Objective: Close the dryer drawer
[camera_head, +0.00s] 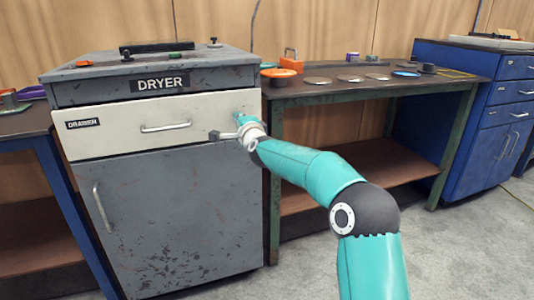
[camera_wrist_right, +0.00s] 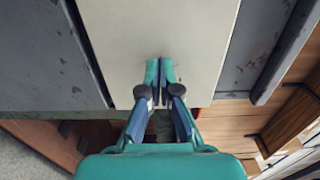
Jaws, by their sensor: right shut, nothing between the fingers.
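The dryer (camera_head: 180,215) is a worn grey cabinet at the left of the head view, with a "DRYER" label on its upper panel. Its drawer (camera_head: 120,137) has a cream front with a "DRAWER" label and a metal bar handle (camera_head: 165,127). The front looks about flush with the cabinet; a small gap cannot be judged. My right gripper (camera_head: 240,119) is at the right end of the drawer front, right of the handle. In the wrist view its fingers (camera_wrist_right: 160,72) are together and empty, tips at or very near the cream face (camera_wrist_right: 160,25). My left gripper is not in view.
A workbench (camera_head: 380,88) with an orange dish, several discs and a padlock-like orange item stands right of the dryer. A blue drawer cabinet (camera_head: 455,120) is farther right. A blue-legged table (camera_head: 20,135) is at the left. The floor in front is clear.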

